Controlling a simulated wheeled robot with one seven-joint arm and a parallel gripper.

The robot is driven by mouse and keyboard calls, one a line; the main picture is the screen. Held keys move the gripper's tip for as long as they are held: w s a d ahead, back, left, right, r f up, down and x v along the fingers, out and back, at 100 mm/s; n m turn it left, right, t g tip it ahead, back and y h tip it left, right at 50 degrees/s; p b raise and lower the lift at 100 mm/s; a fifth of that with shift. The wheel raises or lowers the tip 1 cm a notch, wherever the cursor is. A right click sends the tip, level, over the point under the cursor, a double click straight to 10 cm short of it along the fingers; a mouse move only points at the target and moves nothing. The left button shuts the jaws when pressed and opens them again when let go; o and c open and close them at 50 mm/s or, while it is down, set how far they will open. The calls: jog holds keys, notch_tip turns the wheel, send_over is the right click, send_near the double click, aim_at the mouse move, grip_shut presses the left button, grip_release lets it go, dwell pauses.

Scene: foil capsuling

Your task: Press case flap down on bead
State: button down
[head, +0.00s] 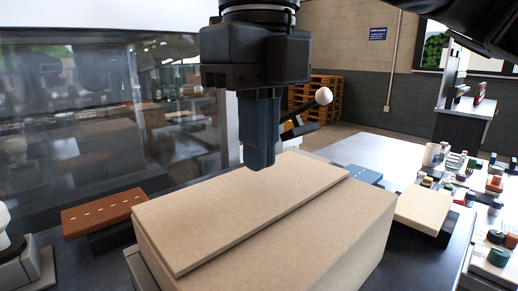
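A tan cardboard-coloured case (345,240) stands on the dark table in the front middle of the head view. A flat flap (235,215) lies along its left and back top side, its long edge standing slightly proud of the top beside it. My gripper (260,166) points straight down over the back part of the flap. Its dark blue fingers look pressed together with nothing between them. I cannot tell whether the tips touch the flap. No bead can be made out; the flap may hide it.
An orange-brown block (103,213) lies left of the case. A cream block (423,207) and a blue block (364,174) lie to its right. A white-knobbed lever (323,96) stands behind my gripper. Small coloured items (497,256) and a mug (432,154) crowd the right side.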

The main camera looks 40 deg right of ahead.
notch_tip(320, 180, up, 7)
jog(key=p, duration=0.3)
jog(key=shift+r, duration=0.15)
dwell(0.7)
